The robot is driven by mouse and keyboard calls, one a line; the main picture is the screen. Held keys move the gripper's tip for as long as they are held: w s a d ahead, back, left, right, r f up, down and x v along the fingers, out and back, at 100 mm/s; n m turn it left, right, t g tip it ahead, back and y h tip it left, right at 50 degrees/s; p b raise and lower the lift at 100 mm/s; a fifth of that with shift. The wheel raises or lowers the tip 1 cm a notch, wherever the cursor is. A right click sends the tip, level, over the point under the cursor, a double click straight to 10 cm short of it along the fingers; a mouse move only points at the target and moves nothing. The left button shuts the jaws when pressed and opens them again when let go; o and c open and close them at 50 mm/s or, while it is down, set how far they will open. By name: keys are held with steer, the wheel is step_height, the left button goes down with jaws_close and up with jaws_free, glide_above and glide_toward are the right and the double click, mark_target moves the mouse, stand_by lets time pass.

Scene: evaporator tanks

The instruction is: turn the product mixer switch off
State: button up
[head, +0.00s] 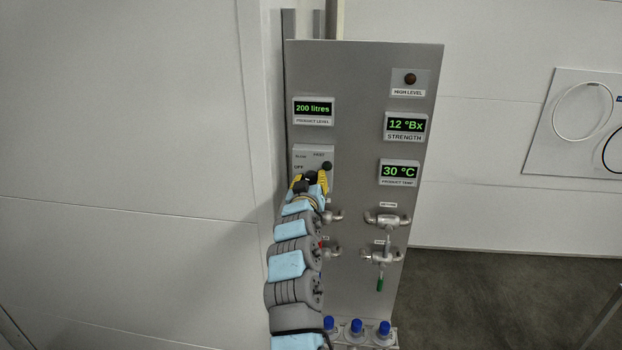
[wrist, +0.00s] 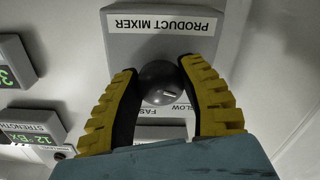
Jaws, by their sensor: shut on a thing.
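The product mixer switch is a dark round knob (wrist: 160,82) on a grey plate (wrist: 150,45) labelled PRODUCT MIXER, which appears upside down in the wrist view. In the head view the switch plate (head: 308,150) shows SLOW, FAST and OFF marks, and my gripper (head: 318,182) covers its lower part. In the wrist view the yellow fingers of my gripper (wrist: 160,88) are closed around the knob, one on each side. A small white mark shows on the knob. I cannot tell which setting it points to.
A product level display (head: 314,108) is above the switch. Strength (head: 406,125) and product temp (head: 399,171) displays are to the right. Pipe valves (head: 387,220) sit below, with blue-capped fittings (head: 356,326) at the bottom. A wall (head: 130,150) stands close on the left.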

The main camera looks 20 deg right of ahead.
steer(key=shift+n+p, duration=0.6)
steer(key=shift+n, duration=1)
steer(key=shift+f, duration=0.1)
steer(key=o, duration=1.2)
steer(key=shift+s+r, duration=0.2)
steer(key=shift+s+a+f, duration=0.15)
steer(key=shift+s+a, duration=0.1)
steer(key=shift+s, duration=0.2)
steer(key=v, duration=1)
steer(key=shift+s+a, duration=0.15)
steer(key=shift+s, duration=0.1)
